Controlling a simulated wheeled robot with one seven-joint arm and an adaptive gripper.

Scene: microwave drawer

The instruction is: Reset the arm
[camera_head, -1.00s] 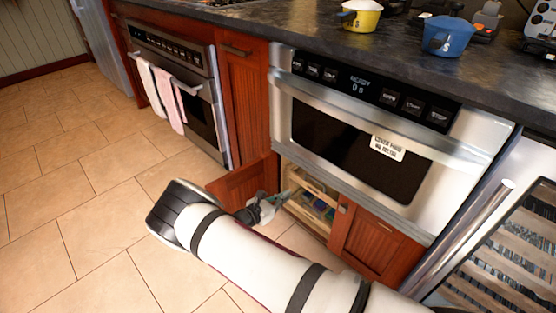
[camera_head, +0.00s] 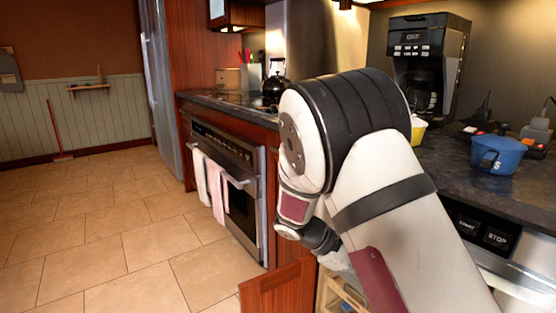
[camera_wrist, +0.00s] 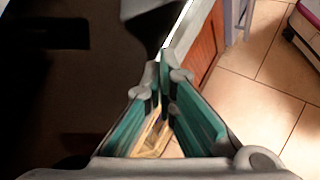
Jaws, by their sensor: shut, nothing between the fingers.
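My arm is folded up in front of the counter in the head view and covers most of the microwave drawer (camera_head: 529,252), leaving part of its button panel in sight. My gripper (camera_wrist: 160,78) is in the middle of the wrist view, its green-padded fingers brought together at the tips with nothing between them. In the head view the fingers are hidden behind my arm. An open wooden cabinet door (camera_head: 279,291) stands below the arm, beside a pale wooden rack (camera_head: 336,292). A dark surface fills the left of the wrist view.
An oven (camera_head: 228,182) with towels stands at the left. On the counter (camera_head: 447,162) are a blue pot (camera_head: 497,155), a yellow pot (camera_head: 417,130), a coffee maker (camera_head: 428,50) and a kettle (camera_head: 275,82). The tiled floor (camera_head: 110,230) at the left is clear.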

